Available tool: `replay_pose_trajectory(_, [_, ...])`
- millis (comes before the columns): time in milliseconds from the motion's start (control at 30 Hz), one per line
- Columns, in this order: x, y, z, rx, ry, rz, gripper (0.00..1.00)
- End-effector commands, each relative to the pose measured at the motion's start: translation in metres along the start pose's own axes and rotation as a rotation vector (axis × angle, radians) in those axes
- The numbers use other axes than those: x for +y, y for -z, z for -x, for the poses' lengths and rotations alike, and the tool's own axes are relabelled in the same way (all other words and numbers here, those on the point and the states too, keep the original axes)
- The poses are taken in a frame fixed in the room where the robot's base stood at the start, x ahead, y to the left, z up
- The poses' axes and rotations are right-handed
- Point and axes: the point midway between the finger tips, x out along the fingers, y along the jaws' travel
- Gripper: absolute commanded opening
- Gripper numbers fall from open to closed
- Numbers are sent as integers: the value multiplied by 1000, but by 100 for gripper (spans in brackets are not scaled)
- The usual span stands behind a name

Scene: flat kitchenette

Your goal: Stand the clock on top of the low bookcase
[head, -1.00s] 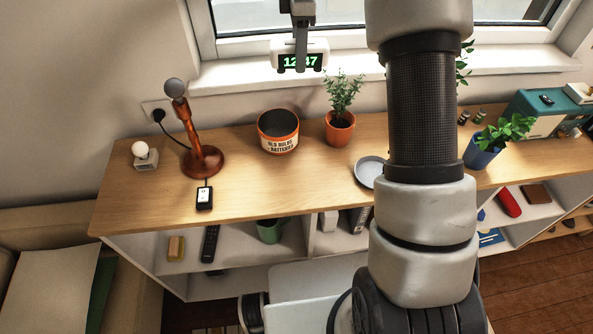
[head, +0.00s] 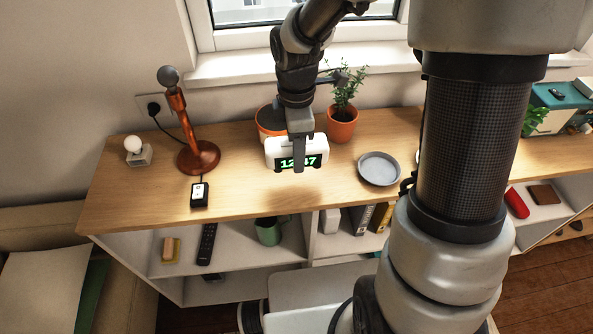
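The clock (head: 282,159) is a white block with a green digital display, facing me. My gripper (head: 299,152) comes down from above and is shut on the clock, with one finger across the front of the display. The clock is upright, over the wooden top of the low bookcase (head: 240,190), in front of an orange-rimmed pot. A shadow shows on the wood below and right of it. I cannot tell whether its base touches the wood. The finger behind the clock is hidden.
On the top stand a red-brown lamp (head: 198,155), a small bulb on a base (head: 137,150), a black switch box (head: 199,195), an orange pot (head: 268,122), a potted plant (head: 342,122) and a grey dish (head: 379,169). Bare wood lies in front of the clock.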

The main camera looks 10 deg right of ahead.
Motion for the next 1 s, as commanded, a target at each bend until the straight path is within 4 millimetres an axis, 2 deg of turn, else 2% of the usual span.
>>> replay_pose_trajectory(33, [0,0,-10,0,3,1,16])
replay_pose_trajectory(267, [0,0,-29,0,0,1,16])
replay_pose_trajectory(500, [0,0,-59,0,1,1,16])
replay_pose_trajectory(867, [1,0,-63,0,-1,1,16])
replay_pose_trajectory(900, [0,0,-62,0,0,1,50])
replay_pose_trajectory(1000, [0,0,-62,0,0,1,64])
